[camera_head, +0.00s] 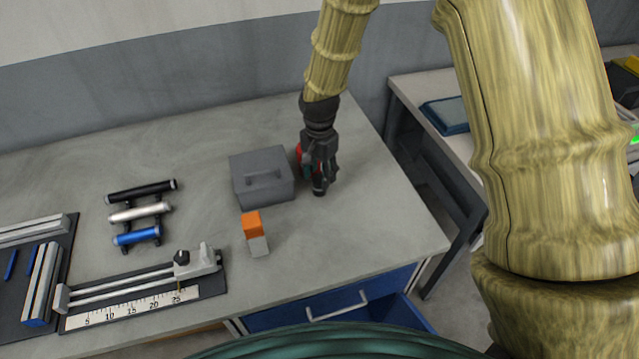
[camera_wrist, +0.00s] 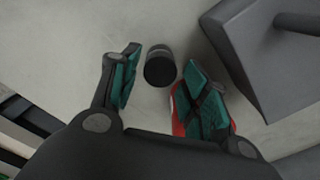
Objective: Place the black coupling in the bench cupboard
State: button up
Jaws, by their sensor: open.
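My gripper (camera_head: 318,168) points down over the back right part of the grey bench, just right of a grey box. In the wrist view its teal-padded fingers are apart. The black coupling (camera_wrist: 160,68), a short dark cylinder, stands between the fingertips, with a gap seen on both sides. In the head view the coupling (camera_head: 319,188) shows only partly below the fingers. The blue bench cupboard (camera_head: 285,316) is under the bench's front edge, with a pale handle. A blue panel (camera_head: 405,314) shows at its right; I cannot tell how far it stands open.
The grey handled box (camera_head: 262,178) stands close left of my gripper; something red (camera_wrist: 179,118) is beside the right finger. An orange block (camera_head: 251,223) and a grey block (camera_head: 258,246) lie nearer the front. Rollers (camera_head: 141,213) and a ruler fixture (camera_head: 135,308) occupy the left.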

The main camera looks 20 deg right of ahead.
aim_at(319, 179)
jog(key=shift+f+p, duration=0.3)
jog(key=shift+f, duration=1.3)
jog(key=c, duration=1)
